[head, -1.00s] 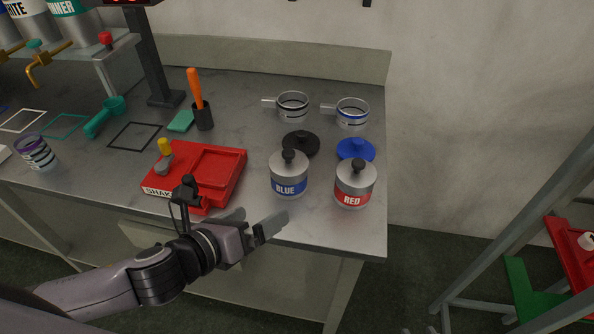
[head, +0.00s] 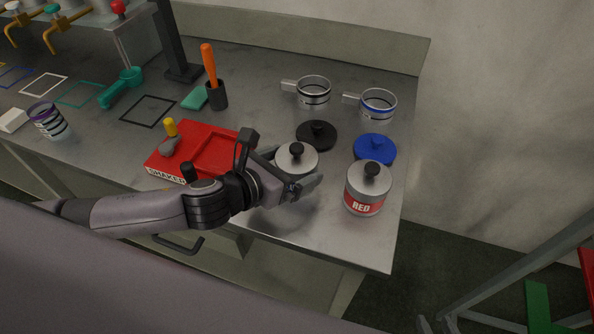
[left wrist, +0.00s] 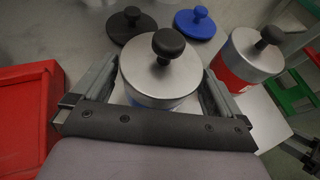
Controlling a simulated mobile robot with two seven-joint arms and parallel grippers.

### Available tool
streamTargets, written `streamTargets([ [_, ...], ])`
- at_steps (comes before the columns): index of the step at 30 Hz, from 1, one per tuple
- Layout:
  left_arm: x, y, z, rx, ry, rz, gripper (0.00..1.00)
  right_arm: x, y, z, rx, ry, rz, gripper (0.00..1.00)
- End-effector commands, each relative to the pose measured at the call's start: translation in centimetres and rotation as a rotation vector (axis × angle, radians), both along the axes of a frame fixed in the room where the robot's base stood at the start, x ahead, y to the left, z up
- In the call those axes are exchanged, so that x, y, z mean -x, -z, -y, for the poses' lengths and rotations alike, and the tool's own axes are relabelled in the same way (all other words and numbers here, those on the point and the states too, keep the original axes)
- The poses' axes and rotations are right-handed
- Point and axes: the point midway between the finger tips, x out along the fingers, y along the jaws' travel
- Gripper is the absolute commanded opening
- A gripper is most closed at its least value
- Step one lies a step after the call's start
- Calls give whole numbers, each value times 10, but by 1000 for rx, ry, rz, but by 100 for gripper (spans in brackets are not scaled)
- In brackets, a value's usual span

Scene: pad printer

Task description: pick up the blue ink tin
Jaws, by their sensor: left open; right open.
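The blue ink tin (head: 296,157) stands upright on the bench, its silver lid with a black knob showing in the head view. My left gripper (head: 295,170) is open around it, and the arm hides its blue label. In the left wrist view the tin (left wrist: 158,72) sits between the two fingers of the gripper (left wrist: 160,90), one on each side. I cannot tell whether the fingers touch it.
The red tin (head: 364,190) stands close to the right of my left gripper. A red shaker tray (head: 205,145) lies to the left. A black lid (head: 317,135) and a blue lid (head: 375,149) lie behind. The bench's front right corner is clear.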

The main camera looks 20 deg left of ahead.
Motion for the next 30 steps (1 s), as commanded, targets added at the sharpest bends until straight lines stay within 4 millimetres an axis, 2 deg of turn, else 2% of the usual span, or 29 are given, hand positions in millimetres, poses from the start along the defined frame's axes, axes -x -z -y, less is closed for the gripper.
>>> streamTargets([
  [6,-16,8,7,0,0,0,100,0,1,0,0,0,0,43],
  [13,-17,8,8,1,0,0,100,-1,1,0,0,0,1,43],
  [14,-17,8,8,1,0,0,97,-1,1,0,0,0,1,43],
  [18,-16,8,7,1,0,0,51,-1,1,0,0,1,2,43],
  [30,-17,4,7,1,0,2,50,-2,0,0,0,1,3,43],
])
